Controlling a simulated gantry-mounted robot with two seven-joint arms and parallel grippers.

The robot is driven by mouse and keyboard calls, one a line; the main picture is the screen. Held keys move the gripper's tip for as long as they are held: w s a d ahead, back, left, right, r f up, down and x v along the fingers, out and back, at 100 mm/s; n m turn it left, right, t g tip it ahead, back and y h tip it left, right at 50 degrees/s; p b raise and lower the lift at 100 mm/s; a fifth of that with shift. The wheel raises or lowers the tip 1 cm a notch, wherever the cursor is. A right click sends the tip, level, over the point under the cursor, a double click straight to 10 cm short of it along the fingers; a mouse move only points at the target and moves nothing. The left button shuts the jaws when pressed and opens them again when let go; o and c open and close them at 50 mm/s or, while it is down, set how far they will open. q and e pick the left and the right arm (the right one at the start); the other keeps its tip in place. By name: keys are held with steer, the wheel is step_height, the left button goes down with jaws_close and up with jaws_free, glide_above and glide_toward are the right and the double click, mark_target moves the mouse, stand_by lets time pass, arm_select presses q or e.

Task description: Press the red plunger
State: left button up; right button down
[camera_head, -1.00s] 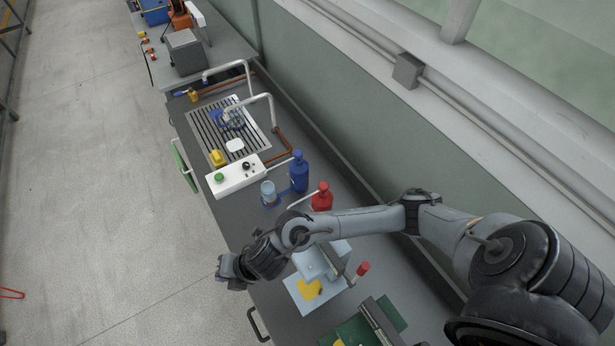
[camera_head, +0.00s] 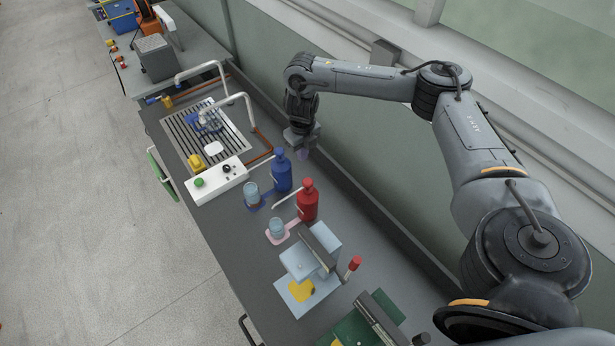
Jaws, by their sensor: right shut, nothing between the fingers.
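A red pump bottle (camera_head: 307,205) stands on the bench, with a red plunger (camera_head: 307,184) on top and a pale spout pointing left. A clear cup (camera_head: 277,227) sits on a pink mat (camera_head: 270,239) near the spout's end. My right gripper (camera_head: 303,154) is shut and empty, pointing down. In the picture it is above the red plunger, near the wall side of the bench, and apart from it. My left gripper is out of view.
A blue pump bottle (camera_head: 283,171) and a second cup (camera_head: 252,192) stand left of the red bottle. A white control box (camera_head: 217,181) lies beyond. A light-blue press (camera_head: 300,265) with a red-handled lever (camera_head: 353,266) stands in front. The bench's near-left strip is clear.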

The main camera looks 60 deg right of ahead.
steer(key=shift+s+d+r, duration=0.4)
steer(key=shift+s+d, duration=0.1)
steer(key=shift+d, duration=0.3)
steer(key=shift+f, duration=0.1)
glide_toward(308, 181)
step_height(308, 181, down, 6)
steer(key=shift+w+f, duration=0.2)
steer(key=shift+f, duration=0.25)
